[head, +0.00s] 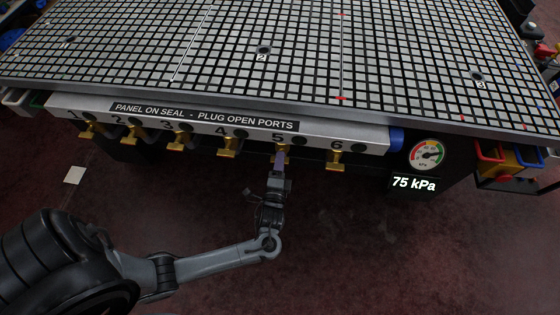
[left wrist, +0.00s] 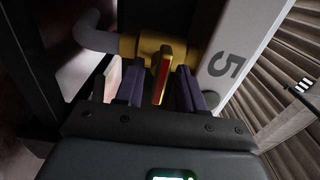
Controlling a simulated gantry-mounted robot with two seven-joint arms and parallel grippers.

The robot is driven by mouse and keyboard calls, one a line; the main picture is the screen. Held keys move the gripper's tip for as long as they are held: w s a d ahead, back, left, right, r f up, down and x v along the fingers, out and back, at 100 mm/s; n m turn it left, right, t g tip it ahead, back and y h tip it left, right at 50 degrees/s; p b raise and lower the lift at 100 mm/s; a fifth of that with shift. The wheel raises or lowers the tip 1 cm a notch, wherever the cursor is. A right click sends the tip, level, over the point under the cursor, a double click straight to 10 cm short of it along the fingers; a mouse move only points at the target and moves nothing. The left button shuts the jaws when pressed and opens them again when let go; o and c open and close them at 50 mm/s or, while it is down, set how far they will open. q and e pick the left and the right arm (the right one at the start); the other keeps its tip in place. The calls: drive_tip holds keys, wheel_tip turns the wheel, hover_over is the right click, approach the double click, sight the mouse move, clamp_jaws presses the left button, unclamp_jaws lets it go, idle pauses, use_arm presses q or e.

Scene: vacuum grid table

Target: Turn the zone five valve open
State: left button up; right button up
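The zone five valve (left wrist: 145,46) is a yellow brass body beside the black number 5 in the left wrist view. Its yellow handle (left wrist: 161,76) has a red stripe and points toward my gripper. In the head view, the valve sits under the 5 on the front panel, mostly hidden by my left gripper (head: 282,155). The purple fingers of my left gripper (left wrist: 158,90) stand on both sides of the handle, with a small gap visible on each side. They are open around it. My right gripper is not in view.
Neighbouring brass valves four (head: 228,148) and six (head: 334,160) hang close on either side along the white panel (head: 362,136). A round gauge (head: 426,154) and a display (head: 414,184) reading 75 kPa are to the right. The grid table (head: 400,60) overhangs behind.

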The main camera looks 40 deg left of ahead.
use_arm(q)
drive_tip(key=shift+w+a, duration=0.3)
drive_tip(key=shift+a, duration=0.05)
clamp_jaws()
